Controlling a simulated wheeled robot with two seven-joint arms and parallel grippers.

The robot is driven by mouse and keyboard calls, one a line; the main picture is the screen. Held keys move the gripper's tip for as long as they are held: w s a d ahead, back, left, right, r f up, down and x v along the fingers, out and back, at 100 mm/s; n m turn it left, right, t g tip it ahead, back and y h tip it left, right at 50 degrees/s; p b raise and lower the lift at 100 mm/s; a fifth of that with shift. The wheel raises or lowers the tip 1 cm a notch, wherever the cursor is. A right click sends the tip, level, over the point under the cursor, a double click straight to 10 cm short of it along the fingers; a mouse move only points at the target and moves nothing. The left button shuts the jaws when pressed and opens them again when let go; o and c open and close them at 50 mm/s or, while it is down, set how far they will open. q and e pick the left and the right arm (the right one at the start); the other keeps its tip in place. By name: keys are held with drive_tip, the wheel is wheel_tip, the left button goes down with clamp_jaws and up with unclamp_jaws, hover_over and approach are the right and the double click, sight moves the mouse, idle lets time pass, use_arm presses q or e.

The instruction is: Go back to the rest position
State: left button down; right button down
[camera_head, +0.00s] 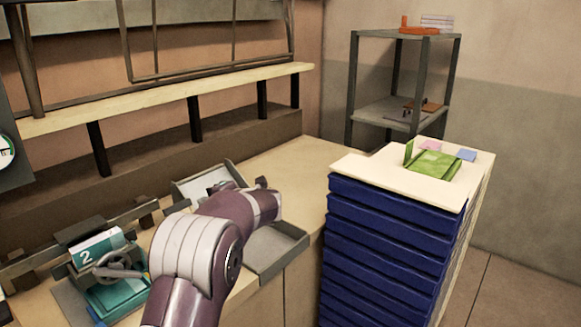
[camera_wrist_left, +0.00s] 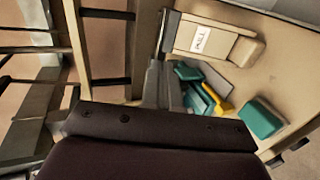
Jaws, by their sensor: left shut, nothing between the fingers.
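My left arm (camera_head: 198,245) rises from the bottom of the head view, bent over the worktop and in front of a grey tray (camera_head: 282,252). Its far end is beside the tray, and the fingers are hard to make out there. In the left wrist view my left gripper (camera_wrist_left: 158,70) shows as narrow grey fingers shut together beyond its dark body, with nothing held. Behind it are a beige box with a white label (camera_wrist_left: 201,40) and several teal and yellow pieces (camera_wrist_left: 205,90), which look apart from the fingers. My right gripper is not in view.
A blue-fronted drawer stack (camera_head: 390,240) with a green item (camera_head: 434,164) on top stands right of the arm. A teal device marked 2 (camera_head: 100,252) sits at left. A long shelf (camera_head: 170,93) runs behind. A grey rack (camera_head: 402,105) stands at the back right.

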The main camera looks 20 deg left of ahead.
use_arm(q)
drive_tip(key=w+d+f+m+t+h, duration=0.45)
drive_tip(key=d+m, duration=0.25)
drive_tip(key=m, duration=0.3)
drive_tip(key=s+d+f+m+h, duration=0.7)
drive_tip(key=d+f+m, duration=0.1)
drive_tip(key=d+m, duration=0.25)
drive_tip(key=s+d+f+m+g, duration=0.1)
drive_tip(key=s+m+g, duration=0.1)
drive_tip(key=s, duration=0.7)
drive_tip(key=s+d+f+m+g+h, duration=0.1)
drive_tip(key=s+d+f+m+g, duration=0.1)
drive_tip(key=s+m, duration=0.3)
drive_tip(key=s+d+f+m+g, duration=0.1)
drive_tip(key=s+m+g, duration=0.3)
drive_tip(key=s, duration=0.9)
drive_tip(key=shift+d+f, duration=0.3)
drive_tip(key=shift+f, duration=0.2)
drive_tip(key=shift+w+g, duration=0.1)
drive_tip(key=shift+g, duration=0.15)
